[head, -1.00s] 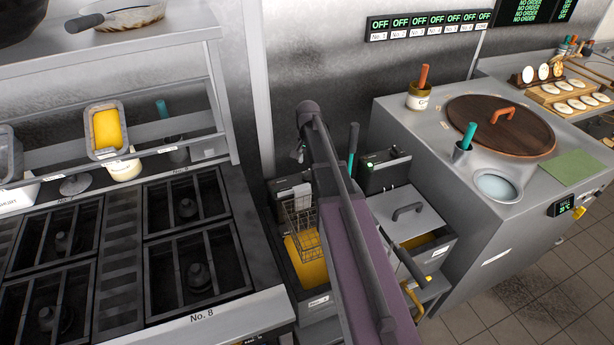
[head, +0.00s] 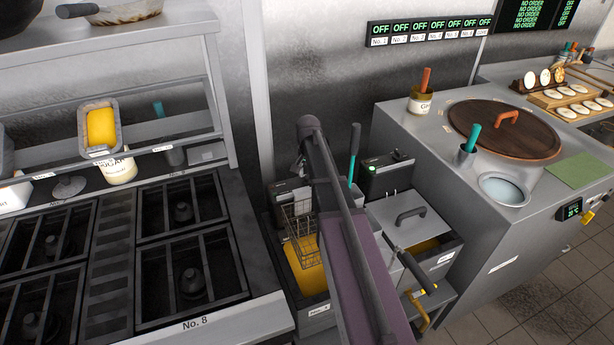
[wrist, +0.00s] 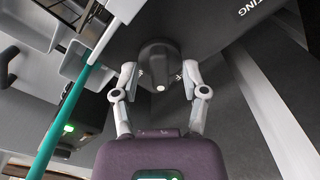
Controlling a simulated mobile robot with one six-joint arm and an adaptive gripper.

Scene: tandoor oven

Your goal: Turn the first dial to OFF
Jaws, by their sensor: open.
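In the wrist view a dark round dial (wrist: 158,62) with a small pale dot sits on a dark grey panel (wrist: 215,25) with white lettering ending in "TING". My gripper (wrist: 160,76) is open, with one fingertip on each side of the dial. I cannot tell whether the fingers touch it. No OFF mark by the dial is readable. In the head view my arm hides the dial, and my fingertips cannot be made out. The wall display (head: 428,25) reads OFF in every slot.
Right of my arm stand a teal-handled tool (head: 354,150) and a control box (head: 385,175) with a green light. A fryer basket (head: 301,235) hangs on the left over yellow oil. A stove (head: 190,320) lies left, and a tandoor counter (head: 480,250) right.

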